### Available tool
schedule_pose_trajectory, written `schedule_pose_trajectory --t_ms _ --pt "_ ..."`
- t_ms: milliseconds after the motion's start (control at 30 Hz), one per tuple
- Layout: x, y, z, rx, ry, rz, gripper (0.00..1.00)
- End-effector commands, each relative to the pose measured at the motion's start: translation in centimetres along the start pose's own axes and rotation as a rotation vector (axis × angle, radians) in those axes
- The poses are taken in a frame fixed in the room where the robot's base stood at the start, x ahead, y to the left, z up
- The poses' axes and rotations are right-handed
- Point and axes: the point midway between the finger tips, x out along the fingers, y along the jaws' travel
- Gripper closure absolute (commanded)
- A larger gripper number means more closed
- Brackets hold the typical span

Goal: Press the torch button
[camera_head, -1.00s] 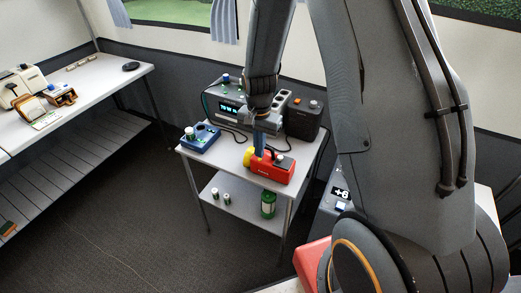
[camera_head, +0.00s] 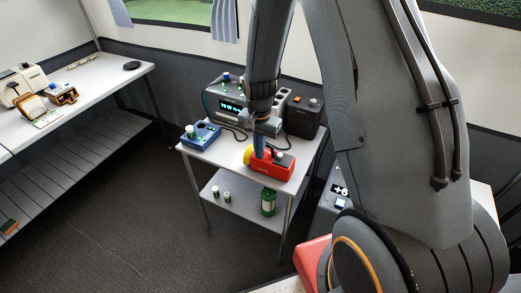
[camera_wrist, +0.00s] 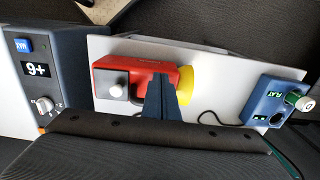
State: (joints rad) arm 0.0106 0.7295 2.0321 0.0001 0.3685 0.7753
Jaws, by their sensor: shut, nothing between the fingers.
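The red torch (camera_head: 273,168) with a yellow head (camera_head: 248,155) lies on the small white table. In the wrist view, the torch (camera_wrist: 142,68) carries a white knob-like button (camera_wrist: 114,92) on a dark plate at its left end, and its yellow head (camera_wrist: 186,86) is at the right. My gripper (camera_head: 259,154) points down at the torch, its blue fingers together and empty. In the wrist view, my gripper (camera_wrist: 160,80) overlaps the torch body between the button and the yellow head. I cannot tell whether the fingertips touch the torch.
A blue box with a white-green knob (camera_head: 200,135) stands left of the torch. A grey device with a display (camera_head: 230,104) and a dark box (camera_head: 304,117) stand behind it. A green can (camera_head: 268,202) is on the lower shelf. A grey panel (camera_wrist: 42,80) adjoins the table.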

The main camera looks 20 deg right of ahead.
Motion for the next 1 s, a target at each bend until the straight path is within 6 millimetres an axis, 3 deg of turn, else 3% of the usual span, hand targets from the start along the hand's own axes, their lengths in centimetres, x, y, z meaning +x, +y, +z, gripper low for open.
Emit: schedule_pose_trajectory --t_ms 33,267,1000 --pt "1.1 0.5 0.5 -0.001 -0.012 0.012 1.0" --pt "0.5 0.5 0.5 0.0 -0.012 0.012 1.0" --pt "-11.0 0.2 0.2 -0.001 0.006 -0.006 1.0"
